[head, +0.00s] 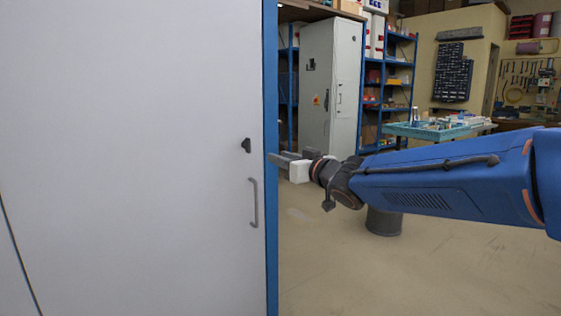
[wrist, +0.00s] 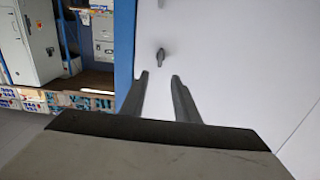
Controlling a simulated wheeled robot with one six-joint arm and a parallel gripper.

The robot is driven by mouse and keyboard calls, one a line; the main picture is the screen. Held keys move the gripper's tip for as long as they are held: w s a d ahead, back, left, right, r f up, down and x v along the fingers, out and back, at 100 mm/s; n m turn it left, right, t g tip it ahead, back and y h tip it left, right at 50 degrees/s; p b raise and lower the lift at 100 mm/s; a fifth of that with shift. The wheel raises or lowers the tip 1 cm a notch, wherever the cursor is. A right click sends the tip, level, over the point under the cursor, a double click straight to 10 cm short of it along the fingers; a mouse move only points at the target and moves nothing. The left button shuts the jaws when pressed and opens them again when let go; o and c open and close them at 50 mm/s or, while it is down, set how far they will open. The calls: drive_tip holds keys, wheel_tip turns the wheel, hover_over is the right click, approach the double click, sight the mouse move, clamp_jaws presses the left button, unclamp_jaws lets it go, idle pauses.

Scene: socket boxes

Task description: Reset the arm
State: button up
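My gripper (head: 276,158) is at the end of my blue arm, stretched out leftward to the blue edge of a large pale cabinet door in the head view. In the wrist view my gripper (wrist: 159,77) shows two dark fingers spread apart with nothing between them, so it is open and empty. The pale door (head: 130,150) has a dark latch (head: 246,145) and a grey bar handle (head: 254,203). In the wrist view a dark latch (wrist: 161,57) on the pale surface lies beyond the fingertips. I cannot tell whether the fingers touch the door.
A white locker (head: 331,80) and blue shelving (head: 390,85) stand behind. A table (head: 425,132) with a blue-green top is at the back right, and a dark bin (head: 383,221) stands below my arm. The floor in front is clear.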

drive_tip(key=s+d+f+m+g+h, duration=0.1)
drive_tip(key=s+d+f+m+h, duration=0.2)
drive_tip(key=s+d+f+h, duration=0.55)
drive_tip(key=s+d+f+m+g+h, duration=0.15)
drive_tip(key=s+d+f, duration=0.3)
drive_tip(key=d, duration=0.85)
drive_tip(key=s+d+f+g, duration=0.1)
drive_tip(key=s+f+g, duration=0.1)
drive_tip(key=s+f, duration=0.3)
drive_tip(key=s+d+f+m+g, duration=0.1)
drive_tip(key=s+f, duration=0.4)
drive_tip(key=s, duration=0.6)
drive_tip(key=s+d+f+m+g, duration=0.1)
drive_tip(key=s+f+g, duration=0.3)
drive_tip(key=s, duration=0.5)
drive_tip(key=shift+d+f+g, duration=0.35)
drive_tip(key=shift+d+f, duration=0.45)
